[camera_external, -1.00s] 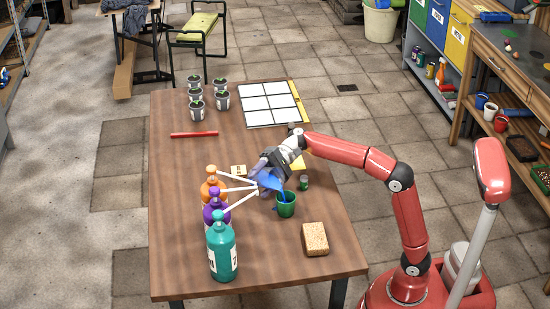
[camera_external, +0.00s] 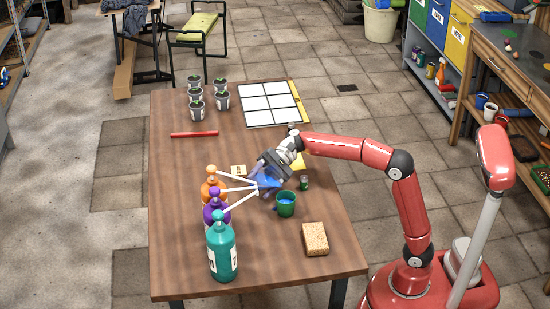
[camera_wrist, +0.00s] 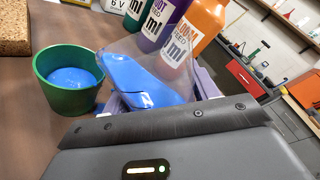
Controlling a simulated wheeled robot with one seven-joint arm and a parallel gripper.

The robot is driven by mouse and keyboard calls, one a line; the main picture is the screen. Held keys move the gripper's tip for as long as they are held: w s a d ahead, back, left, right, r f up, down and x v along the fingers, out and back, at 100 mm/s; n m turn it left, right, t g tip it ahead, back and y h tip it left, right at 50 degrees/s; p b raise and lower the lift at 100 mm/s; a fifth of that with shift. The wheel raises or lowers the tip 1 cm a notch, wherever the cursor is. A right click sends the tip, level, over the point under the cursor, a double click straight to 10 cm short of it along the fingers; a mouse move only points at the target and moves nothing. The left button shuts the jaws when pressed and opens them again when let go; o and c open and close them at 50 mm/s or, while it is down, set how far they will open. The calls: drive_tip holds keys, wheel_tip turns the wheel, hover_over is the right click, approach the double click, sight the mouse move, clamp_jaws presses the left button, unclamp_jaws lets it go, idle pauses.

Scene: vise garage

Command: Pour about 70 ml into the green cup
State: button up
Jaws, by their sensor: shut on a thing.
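The green cup (camera_external: 286,209) stands upright on the table, with blue liquid in it; the cup also shows at the left of the wrist view (camera_wrist: 63,104). My gripper (camera_external: 266,178) is shut on a clear container (camera_wrist: 150,62) that holds blue liquid. The container is above the table, just left of and behind the cup in the external view, apart from it. No stream shows between them. Its exact tilt is hard to tell, and my gripper partly hides it. The volume marks cannot be read.
Orange (camera_external: 208,187), purple (camera_external: 209,211) and teal (camera_external: 221,255) pump bottles stand at the table's left, their long spouts reaching close to my gripper. A sponge (camera_external: 314,238) lies in front of the cup. A small dark green can (camera_external: 304,182) stands behind it.

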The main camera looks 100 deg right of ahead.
drive_tip(key=shift+d+f+m+p, duration=0.1)
drive_tip(key=shift+f+m+p, duration=0.25)
drive_tip(key=shift+m, duration=0.25)
drive_tip(key=shift+w+d+f+m+p, duration=0.1)
drive_tip(key=shift+w+f+m+p, duration=0.05)
drive_tip(key=shift+f+m+p, duration=0.25)
drive_tip(key=shift+w+d+r+m+y+p, duration=0.1)
drive_tip(key=shift+w+d+m+y+p, duration=0.15)
drive_tip(key=shift+p, duration=0.55)
drive_tip(key=shift+f, duration=0.25)
drive_tip(key=shift+d+r+m+p, duration=0.15)
drive_tip(key=shift+m+p, duration=0.1)
drive_tip(key=shift+p, duration=0.15)
